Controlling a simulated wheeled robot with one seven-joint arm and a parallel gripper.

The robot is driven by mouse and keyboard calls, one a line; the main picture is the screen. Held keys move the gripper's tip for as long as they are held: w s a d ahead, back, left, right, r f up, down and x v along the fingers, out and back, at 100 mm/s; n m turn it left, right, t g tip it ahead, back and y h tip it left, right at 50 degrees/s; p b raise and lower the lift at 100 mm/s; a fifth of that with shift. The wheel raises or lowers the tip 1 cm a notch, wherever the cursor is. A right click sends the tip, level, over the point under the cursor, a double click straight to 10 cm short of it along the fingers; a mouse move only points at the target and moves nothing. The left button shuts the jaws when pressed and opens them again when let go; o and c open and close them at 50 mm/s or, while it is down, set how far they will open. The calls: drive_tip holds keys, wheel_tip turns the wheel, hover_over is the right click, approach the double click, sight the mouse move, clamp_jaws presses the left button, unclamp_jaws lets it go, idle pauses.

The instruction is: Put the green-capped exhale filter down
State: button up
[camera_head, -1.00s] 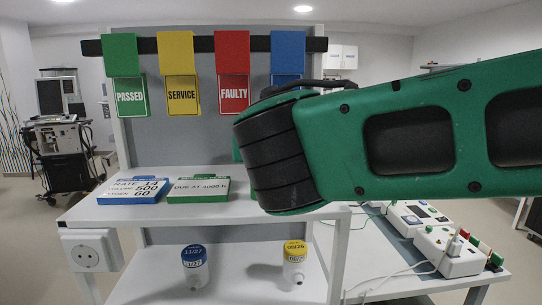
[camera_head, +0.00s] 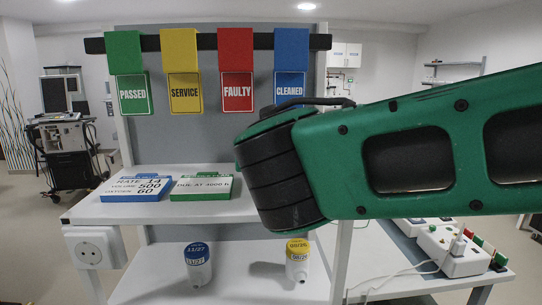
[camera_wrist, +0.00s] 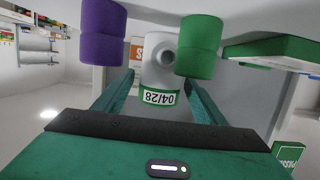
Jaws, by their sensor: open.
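In the wrist view, which is upside down, a white filter (camera_wrist: 159,70) with a green band reading 04/28 is between the two fingers of my gripper (camera_wrist: 152,50). The fingers are open, with a purple rounded part in front of the left one and a green one in front of the right. I cannot tell whether they touch the filter, or whether it rests fully on the shelf. In the head view my arm hides the gripper and this filter.
The upper shelf (camera_head: 100,213) holds a blue case (camera_head: 135,188) and a green case (camera_head: 202,187). A blue-capped filter (camera_head: 198,268) and a yellow-capped filter (camera_head: 298,262) stand below. PASSED, SERVICE, FAULTY and CLEANED tags hang above. Free room lies between the lower filters.

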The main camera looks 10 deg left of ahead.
drive_tip(key=v, duration=1.1)
drive_tip(key=shift+r, duration=0.1)
drive_tip(key=shift+s, duration=0.2)
drive_tip(key=shift+c, duration=1.3)
drive_tip(key=d+f+y, duration=0.1)
drive_tip(key=w+f+n+t+y, duration=0.1)
drive_tip(key=shift+d+n+y, duration=0.3)
drive_tip(key=shift+d, duration=0.1)
drive_tip(key=shift+s+d+f+n+y, duration=0.1)
drive_tip(key=shift+d+f+n+y, duration=0.35)
drive_tip(key=shift+f+y, duration=0.3)
drive_tip(key=x, duration=1)
drive_tip(key=shift+w+a+r, duration=0.15)
drive_tip(key=shift+w+a, duration=0.05)
drive_tip(key=shift+w, duration=0.1)
drive_tip(key=c, duration=1)
drive_tip(key=shift+o, duration=0.2)
